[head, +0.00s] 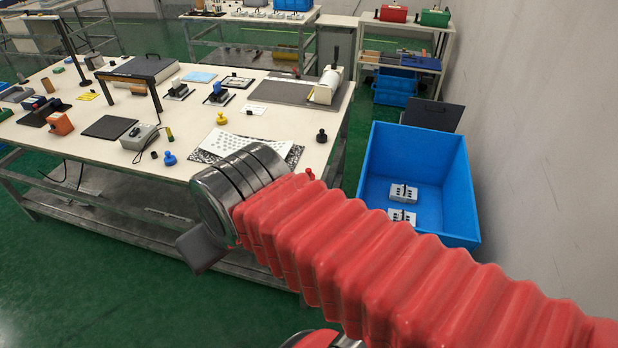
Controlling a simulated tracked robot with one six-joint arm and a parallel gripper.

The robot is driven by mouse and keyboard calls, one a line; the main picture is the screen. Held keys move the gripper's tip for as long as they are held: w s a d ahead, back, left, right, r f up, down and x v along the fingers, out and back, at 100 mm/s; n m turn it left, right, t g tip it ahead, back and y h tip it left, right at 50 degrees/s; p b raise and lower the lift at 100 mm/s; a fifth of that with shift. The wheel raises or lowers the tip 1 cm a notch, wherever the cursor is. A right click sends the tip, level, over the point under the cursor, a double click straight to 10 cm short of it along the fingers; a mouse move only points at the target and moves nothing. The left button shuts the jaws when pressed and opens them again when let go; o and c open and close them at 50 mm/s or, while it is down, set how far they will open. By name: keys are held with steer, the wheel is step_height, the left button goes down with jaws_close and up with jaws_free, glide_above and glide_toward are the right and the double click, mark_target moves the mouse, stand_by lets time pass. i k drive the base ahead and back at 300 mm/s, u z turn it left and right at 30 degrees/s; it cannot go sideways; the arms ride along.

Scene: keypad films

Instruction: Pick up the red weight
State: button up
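A small red knob-shaped thing (310,173), which looks like the top of the red weight, shows just above my red arm sleeve near the table's front right corner. Its lower part is hidden behind the arm. My arm reaches in from the lower right and ends in a silver wrist. A dark grey piece of my gripper (203,249) sticks out below the wrist, in front of the table's front edge. The fingertips are not clearly seen, so I cannot tell if it is open or shut.
Similar weights stand on the white table (75,143): blue (169,158), yellow (221,119) and black (321,136). A dotted white sheet (222,142) lies partly behind my wrist. A blue bin (405,150) with grey boxes stands to the right. Green floor is clear at lower left.

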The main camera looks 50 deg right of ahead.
mark_target(308, 171)
steer(key=i, duration=0.95)
steer(key=u, duration=0.05)
